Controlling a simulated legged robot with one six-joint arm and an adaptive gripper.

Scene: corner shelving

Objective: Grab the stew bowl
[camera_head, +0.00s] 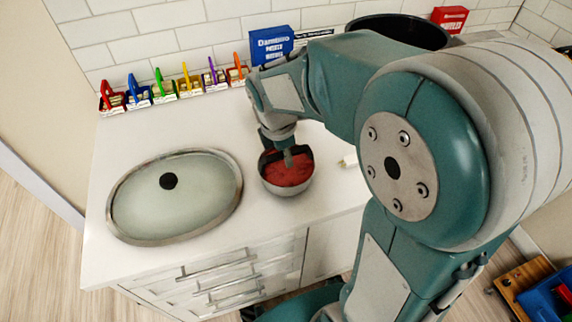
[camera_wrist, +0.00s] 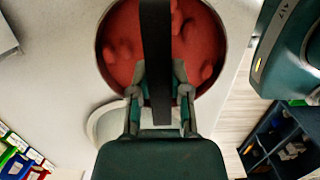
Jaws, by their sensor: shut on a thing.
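The stew bowl (camera_head: 297,188) is a round metal bowl of red, lumpy stew, on or just above the white counter. In the wrist view the bowl (camera_wrist: 202,38) lies right under my gripper, with a dark strap-like handle (camera_wrist: 155,45) crossing over it. My gripper (camera_head: 288,156) points down over the bowl. In the wrist view the fingers of my gripper (camera_wrist: 159,85) are closed from both sides on the handle. I cannot tell whether the bowl touches the counter.
A large oval glass lid (camera_head: 190,205) with a black knob lies left of the bowl. Several small coloured holders (camera_head: 165,88) line the wall. A blue box (camera_head: 271,45) and a dark pot (camera_head: 400,30) stand at the back. The counter's front edge is close to the bowl.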

